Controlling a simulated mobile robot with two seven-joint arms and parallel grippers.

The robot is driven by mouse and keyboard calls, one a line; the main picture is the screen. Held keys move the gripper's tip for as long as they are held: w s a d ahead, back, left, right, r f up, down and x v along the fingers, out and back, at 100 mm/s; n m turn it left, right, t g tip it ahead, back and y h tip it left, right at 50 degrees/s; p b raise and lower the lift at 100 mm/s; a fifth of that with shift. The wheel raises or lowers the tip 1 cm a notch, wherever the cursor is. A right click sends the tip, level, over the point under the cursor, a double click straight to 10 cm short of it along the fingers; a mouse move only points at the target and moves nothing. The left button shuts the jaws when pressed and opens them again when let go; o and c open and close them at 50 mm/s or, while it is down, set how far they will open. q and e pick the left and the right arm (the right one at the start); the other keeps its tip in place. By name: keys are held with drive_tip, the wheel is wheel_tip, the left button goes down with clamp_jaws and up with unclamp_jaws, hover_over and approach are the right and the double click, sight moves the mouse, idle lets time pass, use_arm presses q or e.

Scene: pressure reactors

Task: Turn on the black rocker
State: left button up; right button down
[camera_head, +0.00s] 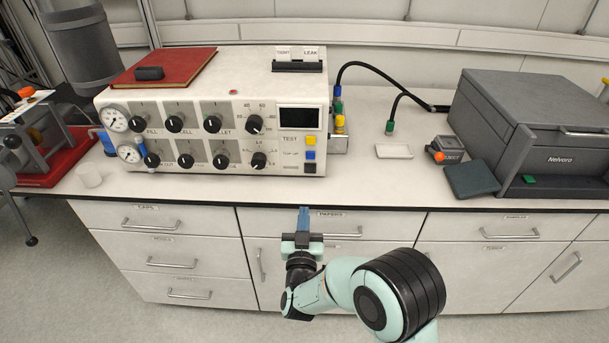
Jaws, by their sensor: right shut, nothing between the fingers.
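The black rocker (310,168) appears to be the lowest of three small square switches at the lower right of the cream control unit's front (200,172). A blue switch (310,155) and a yellow switch (310,141) sit above it. Its on or off position is too small to tell. My right gripper (303,214) is shut and empty, with its blue fingers pointing toward the unit. In the picture it is below the black rocker, by the counter's front edge and apart from the switches. My left gripper is not in view.
The unit carries several black knobs, two gauges (114,118) and a dark display (299,118). A red book (165,68) lies on top. Hoses (375,68) run at its right. A grey Nelvara box (540,125) stands right. The counter strip before the unit (230,190) is clear.

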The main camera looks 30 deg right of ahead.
sight(307, 162)
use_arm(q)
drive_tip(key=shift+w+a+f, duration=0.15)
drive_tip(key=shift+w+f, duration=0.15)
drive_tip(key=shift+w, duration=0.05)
use_arm(e)
drive_tip(key=x, duration=1.4)
drive_tip(key=shift+a, duration=0.1)
drive_tip(key=p, duration=0.1)
drive_tip(key=r+g+p, duration=0.1)
drive_tip(key=p, duration=0.1)
drive_tip(key=shift+w+d+r+y, duration=0.2)
drive_tip(key=shift+d+r+y, duration=0.05)
drive_tip(key=shift+y, duration=0.05)
drive_tip(key=shift+f+b, duration=0.3)
drive_tip(key=shift+b, duration=0.1)
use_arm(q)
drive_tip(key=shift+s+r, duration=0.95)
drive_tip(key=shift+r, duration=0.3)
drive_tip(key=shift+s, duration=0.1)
